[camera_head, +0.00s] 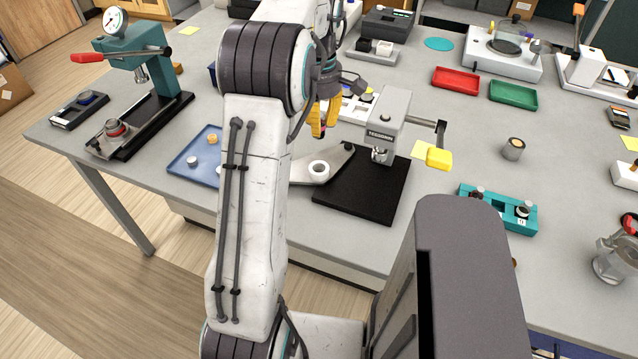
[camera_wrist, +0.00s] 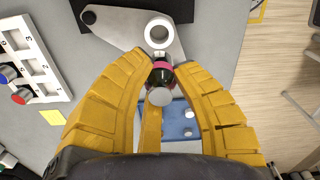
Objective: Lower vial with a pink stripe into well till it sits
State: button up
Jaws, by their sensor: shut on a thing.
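The vial is dark with a pink stripe (camera_wrist: 162,66) and a pale grey end facing the wrist camera. My gripper (camera_wrist: 160,78) is shut on it, with the yellow fingers on either side. The well looks to be the white ring (camera_head: 319,168) on a grey metal arm plate beside the black base. In the wrist view the ring (camera_wrist: 158,31) lies just beyond the vial, its dark hole clear of it. The vial is not in the ring.
A bench press marked with lettering (camera_head: 388,120) stands on a black base (camera_head: 365,190) right of the ring. A blue tray (camera_head: 180,165) with small round pieces lies to the left. A white numbered panel (camera_wrist: 42,72) with coloured knobs shows at the wrist view's left.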

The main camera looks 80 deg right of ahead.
aim_at(319, 163)
notch_tip(319, 163, down, 2)
jog(key=shift+f+b, duration=0.1)
jog(key=shift+b, duration=0.3)
jog(key=shift+f, duration=5.2)
jog(key=shift+f, duration=0.1)
jog(key=o, duration=0.9)
jog(key=shift+o, duration=0.2)
notch_tip(319, 163, up, 12)
jog(key=shift+r, duration=0.15)
jog(key=shift+w, duration=0.1)
